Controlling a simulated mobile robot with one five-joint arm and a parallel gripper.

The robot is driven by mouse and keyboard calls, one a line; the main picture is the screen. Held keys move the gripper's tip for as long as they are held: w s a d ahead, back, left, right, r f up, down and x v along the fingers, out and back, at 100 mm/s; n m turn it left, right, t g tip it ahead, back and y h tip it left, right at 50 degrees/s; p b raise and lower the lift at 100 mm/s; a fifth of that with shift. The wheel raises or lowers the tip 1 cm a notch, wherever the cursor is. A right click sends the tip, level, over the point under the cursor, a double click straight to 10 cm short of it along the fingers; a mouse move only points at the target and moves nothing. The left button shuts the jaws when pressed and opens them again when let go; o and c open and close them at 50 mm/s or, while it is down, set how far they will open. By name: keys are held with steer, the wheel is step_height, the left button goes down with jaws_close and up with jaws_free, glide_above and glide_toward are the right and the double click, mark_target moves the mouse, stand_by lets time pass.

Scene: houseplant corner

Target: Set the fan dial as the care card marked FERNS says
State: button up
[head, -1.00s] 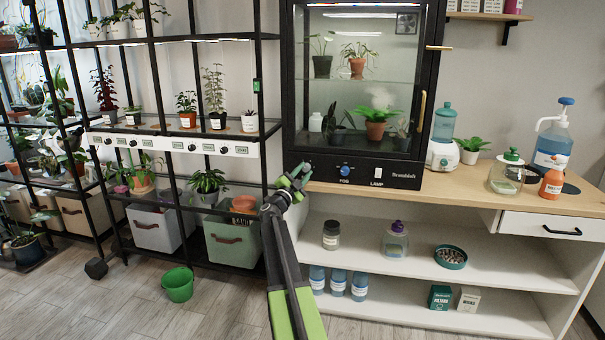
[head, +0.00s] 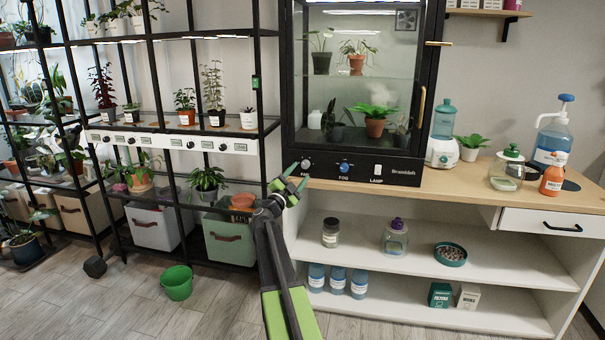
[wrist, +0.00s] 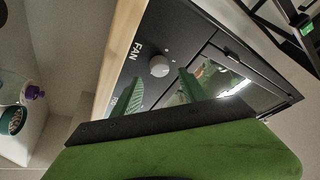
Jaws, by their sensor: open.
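The fan dial (wrist: 159,66) is a pale round knob on the black panel of the glass plant cabinet (head: 350,155), beside the word FAN in the wrist view. It also shows at the panel's left end in the head view (head: 306,165). My gripper (wrist: 160,77) is open and empty, its two green fingers pointing at the panel. The dial appears between and just beyond the fingertips; I cannot tell whether they touch it. In the head view my gripper (head: 298,176) is at the panel's lower left. The dial's setting is too small to read. I cannot make out a card marked FERNS.
A blue FOG dial (head: 344,167) and a LAMP switch (head: 377,170) are right of the fan dial. The wooden counter (head: 440,190) carries bottles and a small plant. A black plant rack (head: 262,100) stands close on the left. A green bucket (head: 177,284) is on the floor.

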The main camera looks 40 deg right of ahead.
steer(key=b+v, duration=0.3)
steer(key=v, duration=1)
steer(key=shift+s+a, duration=0.2)
steer(key=shift+a, duration=0.1)
steer(key=shift+w+a, duration=0.1)
